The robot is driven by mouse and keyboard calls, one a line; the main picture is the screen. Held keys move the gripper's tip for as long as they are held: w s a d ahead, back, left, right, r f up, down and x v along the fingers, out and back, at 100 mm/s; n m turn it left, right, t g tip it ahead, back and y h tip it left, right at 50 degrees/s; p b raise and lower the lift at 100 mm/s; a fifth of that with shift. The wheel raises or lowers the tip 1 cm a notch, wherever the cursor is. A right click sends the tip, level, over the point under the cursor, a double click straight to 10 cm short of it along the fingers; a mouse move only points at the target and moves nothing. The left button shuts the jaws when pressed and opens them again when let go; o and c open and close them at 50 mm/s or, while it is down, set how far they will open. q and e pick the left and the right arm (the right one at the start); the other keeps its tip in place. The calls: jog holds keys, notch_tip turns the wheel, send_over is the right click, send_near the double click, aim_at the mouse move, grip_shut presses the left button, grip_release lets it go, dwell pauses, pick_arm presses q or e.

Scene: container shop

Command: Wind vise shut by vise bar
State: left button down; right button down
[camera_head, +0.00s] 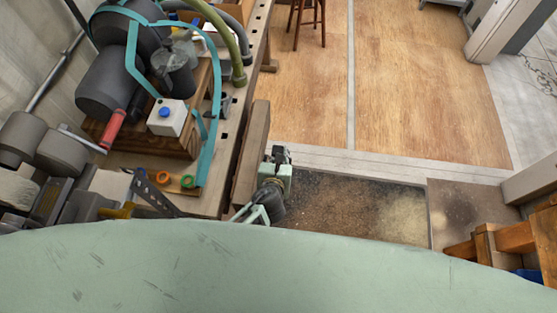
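A thick wooden board (250,152) stands along the right side of the workbench (230,125), with a narrow dark gap between them; it looks like the vise's outer jaw. Just right of its near end is a pale green and black mechanism (273,188), which looks like part of one of my arms with its gripper. I cannot tell which arm it is, or whether its fingers are open. A thin light rod shows at its lower left; I cannot tell whether it is the vise bar. The vise screw is hidden. A large pale green surface fills the bottom and hides whatever lies below.
The bench holds a dark machine (110,80), a white box with a blue button (168,117), a teal strap and small coloured rings. A dark dirty mat (350,210) lies on the floor to the right. Wooden framing (520,240) stands at far right. The plywood floor beyond is mostly clear.

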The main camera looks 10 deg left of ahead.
pick_arm(q)
jog(key=shift+w+d+r, duration=0.15)
jog(key=shift+w+d, duration=0.05)
dwell(0.3)
jog(key=c, duration=1.6)
grip_release()
jog(key=shift+d, duration=0.1)
jog(key=shift+c, duration=0.2)
jog(key=shift+s+a+r, duration=0.2)
jog(key=shift+s+r, duration=0.05)
jog(key=shift+s, duration=0.2)
jog(key=v, duration=1.1)
jog(key=shift+w+d+r, duration=0.1)
